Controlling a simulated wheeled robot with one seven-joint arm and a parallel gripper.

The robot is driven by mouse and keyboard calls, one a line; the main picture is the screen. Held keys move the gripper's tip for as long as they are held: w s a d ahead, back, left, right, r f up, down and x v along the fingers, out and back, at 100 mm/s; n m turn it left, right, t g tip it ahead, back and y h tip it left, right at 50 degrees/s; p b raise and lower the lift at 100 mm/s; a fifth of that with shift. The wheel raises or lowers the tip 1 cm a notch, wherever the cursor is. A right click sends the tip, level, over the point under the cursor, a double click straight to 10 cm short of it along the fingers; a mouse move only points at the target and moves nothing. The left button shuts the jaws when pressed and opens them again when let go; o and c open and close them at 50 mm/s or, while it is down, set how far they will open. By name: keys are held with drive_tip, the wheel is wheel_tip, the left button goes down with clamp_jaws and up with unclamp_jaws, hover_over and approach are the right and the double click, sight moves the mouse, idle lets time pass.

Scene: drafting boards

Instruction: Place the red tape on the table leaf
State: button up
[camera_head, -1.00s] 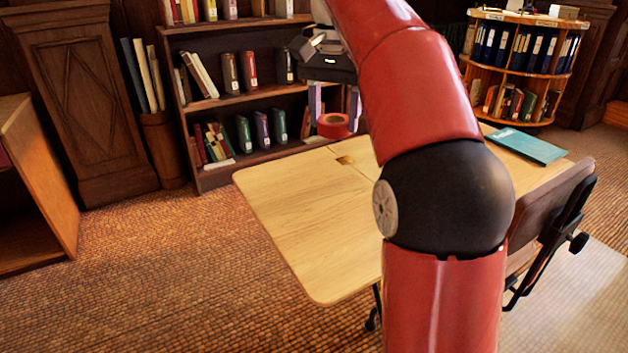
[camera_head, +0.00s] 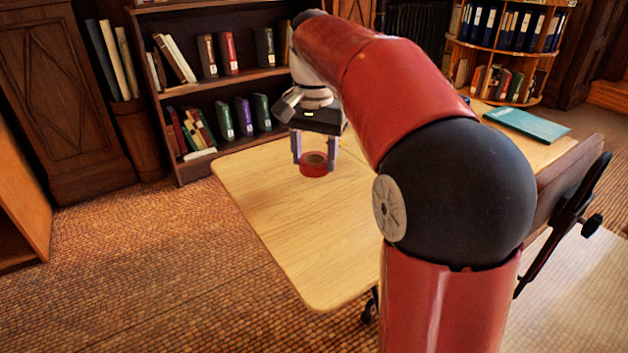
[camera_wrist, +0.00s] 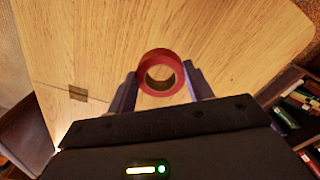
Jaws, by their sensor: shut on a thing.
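The red tape (camera_head: 314,169) is a ring held between the fingers of my gripper (camera_head: 315,157), over the far part of the pale wooden table leaf (camera_head: 290,225). The wrist view shows the red tape (camera_wrist: 160,54) between the two fingertips of my gripper (camera_wrist: 160,80), with the leaf's wood (camera_wrist: 230,30) around and through its hole. My gripper is shut on the tape. I cannot tell whether the tape touches the leaf or hangs just above it. My red arm hides the middle of the table.
A teal book (camera_head: 527,124) lies on the far right of the table. A bookcase (camera_head: 205,78) stands behind the leaf, and a round shelf (camera_head: 505,50) of binders stands at the back right. The near part of the leaf is clear.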

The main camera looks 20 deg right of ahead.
sight(314, 191)
drive_tip(key=shift+f+b, duration=0.4)
drive_tip(key=shift+f, duration=1.95)
drive_tip(key=shift+f, duration=0.1)
drive_tip(key=o, duration=1)
drive_tip(key=shift+c, duration=0.2)
wheel_tip(314, 191, up, 12)
drive_tip(key=p, duration=0.2)
drive_tip(key=shift+p, duration=0.4)
